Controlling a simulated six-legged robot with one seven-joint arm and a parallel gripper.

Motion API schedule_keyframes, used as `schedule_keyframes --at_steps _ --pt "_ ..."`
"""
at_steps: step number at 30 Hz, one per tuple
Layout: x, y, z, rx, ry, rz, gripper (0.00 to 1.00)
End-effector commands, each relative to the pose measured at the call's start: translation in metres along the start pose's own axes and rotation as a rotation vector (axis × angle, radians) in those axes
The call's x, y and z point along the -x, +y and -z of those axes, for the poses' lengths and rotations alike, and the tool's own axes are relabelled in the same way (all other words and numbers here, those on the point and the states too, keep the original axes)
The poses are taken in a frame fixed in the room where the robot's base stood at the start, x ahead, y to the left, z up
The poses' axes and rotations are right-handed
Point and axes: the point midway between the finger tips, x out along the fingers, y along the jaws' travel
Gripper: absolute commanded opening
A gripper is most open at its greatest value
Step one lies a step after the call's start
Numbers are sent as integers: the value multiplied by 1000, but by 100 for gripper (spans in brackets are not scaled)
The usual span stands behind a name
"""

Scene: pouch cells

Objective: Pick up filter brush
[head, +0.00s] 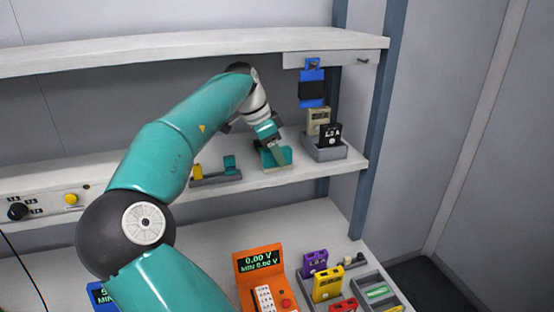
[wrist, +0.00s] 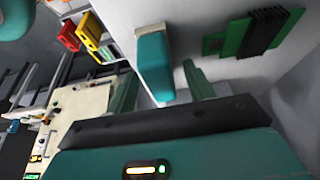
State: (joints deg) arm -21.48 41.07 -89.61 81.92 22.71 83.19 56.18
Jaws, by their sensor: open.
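My gripper (wrist: 162,72) is open, its two dark green fingers apart. A teal block (wrist: 153,58) shows between and beyond the fingertips in the wrist view; I cannot tell whether the fingers touch it. A green piece with a black ribbed or bristled part (wrist: 262,33) lies to the right of the fingers. I cannot tell which of these is the filter brush. In the head view my gripper (head: 275,157) is low over the right part of the upper shelf, and its fingers are hidden.
A grey bin with beige and black packs (head: 330,139) stands right of my gripper on the shelf (head: 310,175). A grey holder (head: 215,180) with yellow and teal pieces is left. A blue item with a black band (head: 312,85) hangs above. An orange meter (head: 262,270) stands below.

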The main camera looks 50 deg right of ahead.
Motion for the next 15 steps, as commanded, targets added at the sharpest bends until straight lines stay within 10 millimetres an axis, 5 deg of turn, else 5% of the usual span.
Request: schedule_keyframes --at_steps 10,15 --pt "-12 0 1 1 0 2 53" --pt "-12 0 1 1 1 2 21"
